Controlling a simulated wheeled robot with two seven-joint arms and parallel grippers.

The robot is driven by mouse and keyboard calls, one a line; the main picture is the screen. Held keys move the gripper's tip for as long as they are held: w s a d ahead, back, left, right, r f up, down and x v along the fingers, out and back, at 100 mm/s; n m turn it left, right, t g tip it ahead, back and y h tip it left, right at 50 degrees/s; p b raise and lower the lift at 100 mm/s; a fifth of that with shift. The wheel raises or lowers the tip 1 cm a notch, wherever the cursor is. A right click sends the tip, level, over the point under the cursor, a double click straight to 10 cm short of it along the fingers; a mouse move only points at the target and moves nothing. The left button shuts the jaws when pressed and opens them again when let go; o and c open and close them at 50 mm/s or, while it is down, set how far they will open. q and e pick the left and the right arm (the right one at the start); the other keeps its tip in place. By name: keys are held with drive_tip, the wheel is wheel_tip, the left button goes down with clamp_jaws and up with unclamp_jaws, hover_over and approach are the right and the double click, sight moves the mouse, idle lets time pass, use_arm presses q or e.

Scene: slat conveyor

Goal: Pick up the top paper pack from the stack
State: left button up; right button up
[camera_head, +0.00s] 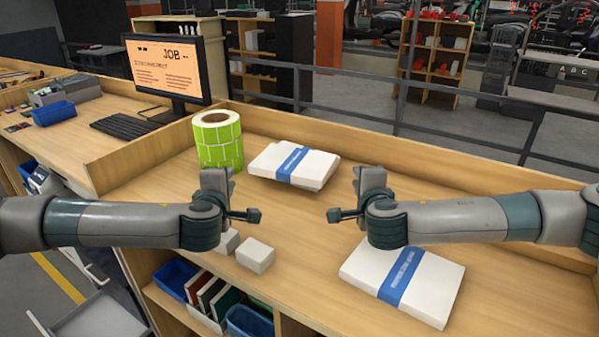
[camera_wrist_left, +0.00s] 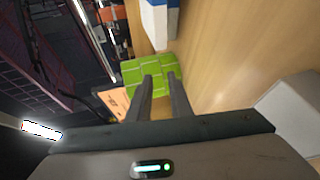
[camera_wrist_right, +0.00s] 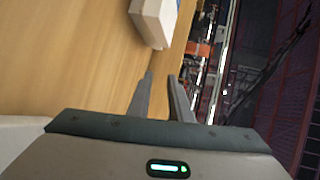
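A stack of white paper packs (camera_head: 322,166) sits at the back middle of the wooden bench. Its top pack has a blue band (camera_head: 291,164), and the layer below sticks out slightly askew. Part of the stack shows at the top of the left wrist view (camera_wrist_left: 154,27) and the right wrist view (camera_wrist_right: 153,22). My left gripper (camera_head: 232,197) is open and empty, in front of and left of the stack. My right gripper (camera_head: 346,199) is open and empty, in front of and right of it. Neither gripper touches the stack.
Green label rolls (camera_head: 218,140) stand left of the stack. Another blue-banded white pack (camera_head: 436,283) lies at the front right, below my right arm. Small white boxes (camera_head: 255,256) are near the front edge. A raised wooden rim (camera_head: 440,178) runs behind. The middle bench is clear.

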idle(0.4)
